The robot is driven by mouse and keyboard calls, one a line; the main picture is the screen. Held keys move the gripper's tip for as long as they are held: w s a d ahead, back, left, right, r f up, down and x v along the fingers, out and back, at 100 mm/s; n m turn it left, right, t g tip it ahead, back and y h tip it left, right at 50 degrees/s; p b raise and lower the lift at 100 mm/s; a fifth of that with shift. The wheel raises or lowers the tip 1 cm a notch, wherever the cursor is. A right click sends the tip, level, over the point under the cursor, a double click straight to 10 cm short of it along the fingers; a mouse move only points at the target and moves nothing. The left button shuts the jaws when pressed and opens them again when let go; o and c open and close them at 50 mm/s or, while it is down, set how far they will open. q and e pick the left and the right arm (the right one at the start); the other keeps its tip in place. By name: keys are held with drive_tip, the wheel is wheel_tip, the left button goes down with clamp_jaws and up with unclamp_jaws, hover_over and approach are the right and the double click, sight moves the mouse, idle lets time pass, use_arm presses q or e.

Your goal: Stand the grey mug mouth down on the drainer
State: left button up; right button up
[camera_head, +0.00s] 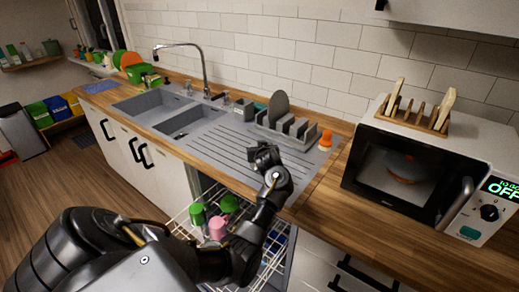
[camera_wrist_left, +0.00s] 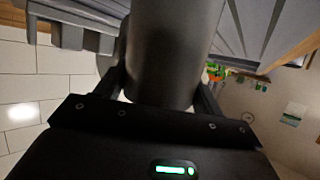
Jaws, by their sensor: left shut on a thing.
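The grey mug (camera_wrist_left: 170,50) fills the middle of the left wrist view as a dark grey cylinder. My left gripper (camera_wrist_left: 160,92) is shut on it, one finger on each side. In the head view my left gripper (camera_head: 266,156) is above the front part of the grooved grey drainer (camera_head: 225,147), right of the sink. There the mug is hard to tell from the dark gripper. I cannot tell which way its mouth faces or whether it touches the drainer. The drainer's grooves also show in the left wrist view (camera_wrist_left: 228,42). My right gripper is not in view.
A grey dish rack (camera_head: 298,128) with a grey plate (camera_head: 279,106) stands behind the gripper. An orange-capped item (camera_head: 325,139) is right of it, then the microwave (camera_head: 415,170). Below, an open dishwasher basket (camera_head: 190,218) holds green and pink cups (camera_head: 217,228).

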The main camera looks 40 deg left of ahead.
use_arm(q)
drive_tip(key=shift+f, duration=0.4)
drive_tip(key=o, duration=1.2)
drive_tip(key=shift+o, duration=0.2)
drive_tip(key=v, duration=1)
drive_tip(key=shift+s+d, duration=0.25)
drive_tip(key=shift+d, duration=0.05)
drive_tip(key=shift+r, duration=0.1)
